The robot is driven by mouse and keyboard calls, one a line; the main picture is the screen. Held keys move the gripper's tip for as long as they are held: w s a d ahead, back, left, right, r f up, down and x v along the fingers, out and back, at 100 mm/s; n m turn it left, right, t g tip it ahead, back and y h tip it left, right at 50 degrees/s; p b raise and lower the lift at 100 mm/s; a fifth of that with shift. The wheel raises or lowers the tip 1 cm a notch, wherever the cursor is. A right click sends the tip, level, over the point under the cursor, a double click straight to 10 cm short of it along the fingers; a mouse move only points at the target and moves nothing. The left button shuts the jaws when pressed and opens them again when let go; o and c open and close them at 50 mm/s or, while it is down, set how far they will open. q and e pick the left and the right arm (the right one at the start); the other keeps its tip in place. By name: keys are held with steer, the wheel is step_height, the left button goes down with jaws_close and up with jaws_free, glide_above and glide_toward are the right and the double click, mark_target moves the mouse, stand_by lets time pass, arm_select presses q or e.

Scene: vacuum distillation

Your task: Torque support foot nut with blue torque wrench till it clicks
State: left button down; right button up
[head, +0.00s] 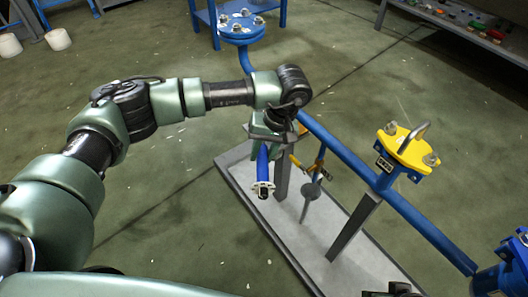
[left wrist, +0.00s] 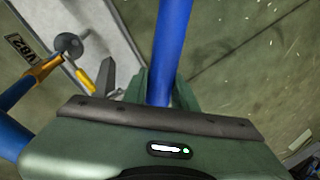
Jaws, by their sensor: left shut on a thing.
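My left gripper (head: 268,142) is shut on the blue torque wrench (head: 263,160), which hangs down from it with its pale collar and dark end lowest. In the left wrist view the wrench (left wrist: 172,45) runs away between the fingers. It is held over the left edge of the grey base plate (head: 240,180), apart from the floor. I cannot make out the support foot nut. My right gripper is not clearly in view.
A blue pipe (head: 345,155) on grey posts (head: 355,225) crosses right of the gripper. A yellow-topped valve (head: 408,147) stands on it. A blue flange (head: 240,27) is behind the arm. A workbench (head: 480,35) is at the back right.

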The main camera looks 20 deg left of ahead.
arm_select(q)
steer(key=shift+r, duration=0.1)
steer(key=shift+s+a+m+t, duration=0.15)
steer(key=shift+a+m, duration=0.4)
steer(key=shift+a, duration=0.25)
steer(key=shift+s+a+m+t, duration=0.1)
steer(key=shift+a+m+t, duration=0.05)
steer(key=shift+a+m, duration=0.55)
arm_select(e)
steer(key=shift+w+a, duration=0.1)
steer(key=shift+w, duration=0.25)
arm_select(q)
steer(key=shift+a, duration=0.15)
steer(key=shift+a+m+t+b, duration=0.4)
steer(key=shift+a+m, duration=0.45)
steer(key=shift+a, duration=0.6)
arm_select(e)
steer(key=shift+w+a+r+t, duration=0.1)
steer(key=shift+w+a+t, duration=0.1)
steer(key=shift+w+t, duration=0.3)
steer(key=shift+w+a+r+t, duration=0.15)
steer(key=shift+w, duration=0.5)
steer(key=shift+w+a+r+t, duration=0.1)
steer(key=shift+w+a+t, duration=0.1)
steer(key=shift+w+t, duration=0.3)
arm_select(q)
steer(key=shift+a, duration=0.1)
arm_select(e)
steer(key=shift+w+y, duration=0.15)
steer(key=shift+y, duration=0.15)
